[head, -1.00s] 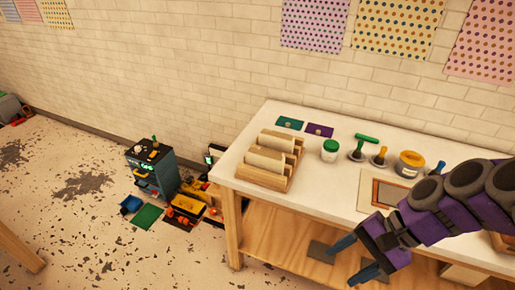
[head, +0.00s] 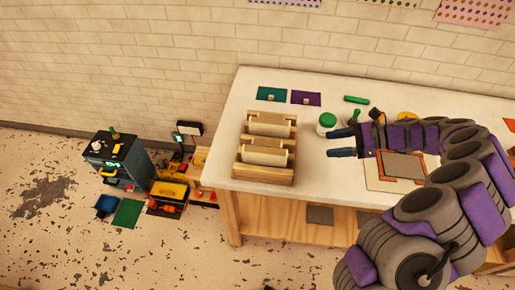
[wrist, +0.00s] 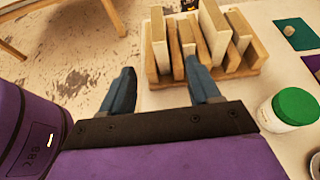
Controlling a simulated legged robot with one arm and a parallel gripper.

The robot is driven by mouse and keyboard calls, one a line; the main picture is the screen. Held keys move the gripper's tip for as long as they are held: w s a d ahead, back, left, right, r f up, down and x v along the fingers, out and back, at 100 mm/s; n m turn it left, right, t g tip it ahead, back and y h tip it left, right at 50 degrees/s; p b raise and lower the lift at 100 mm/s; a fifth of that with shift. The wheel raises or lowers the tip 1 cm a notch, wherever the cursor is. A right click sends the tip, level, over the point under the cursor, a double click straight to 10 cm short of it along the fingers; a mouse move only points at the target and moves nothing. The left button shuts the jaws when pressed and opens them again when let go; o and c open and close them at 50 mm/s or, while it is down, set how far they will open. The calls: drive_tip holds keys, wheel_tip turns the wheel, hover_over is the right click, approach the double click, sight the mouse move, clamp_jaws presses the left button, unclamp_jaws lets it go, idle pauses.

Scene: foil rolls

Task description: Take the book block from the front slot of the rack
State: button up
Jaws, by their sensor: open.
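The wooden rack (head: 264,176) stands on the left end of the white worktable, holding two cream book blocks. The front book block (head: 264,156) lies across the nearer slot, and the rear block (head: 270,129) is behind it. In the wrist view, the rack (wrist: 233,72) is ahead at the top middle, and the front block (wrist: 158,38) appears on its left side. My gripper (head: 341,143) is open and empty, to the right of the rack and apart from it, its blue fingers pointing left toward it. In the wrist view, my fingers (wrist: 160,72) are spread, with the right fingertip overlapping the rack's image.
A green-lidded jar (head: 326,124) stands close behind my gripper. Teal (head: 271,93) and purple (head: 306,98) cards and a green-handled roller (head: 356,99) lie farther back. A framed tray (head: 403,165) is under my arm. The tabletop between gripper and rack is clear.

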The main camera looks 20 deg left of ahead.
drive_tip(key=b, duration=0.3)
approach(271, 150)
drive_tip(key=a+f, duration=0.1)
drive_tip(key=a, duration=0.1)
drive_tip(key=b+x, duration=0.1)
drive_tip(key=x, duration=0.6)
drive_tip(key=shift+s+a, duration=0.2)
drive_tip(key=shift+d+r, duration=0.25)
drive_tip(key=shift+d, duration=0.3)
drive_tip(key=shift+c, duration=0.3)
drive_tip(key=shift+d+r, duration=0.1)
drive_tip(key=shift+d, duration=0.45)
drive_tip(key=c, duration=0.3)
drive_tip(key=shift+a, duration=0.15)
drive_tip(key=c, duration=0.3)
drive_tip(key=shift+a, duration=0.45)
drive_tip(key=c, duration=0.3)
drive_tip(key=shift+s+a, duration=0.1)
clamp_jaws()
drive_tip(key=shift+f, duration=0.2)
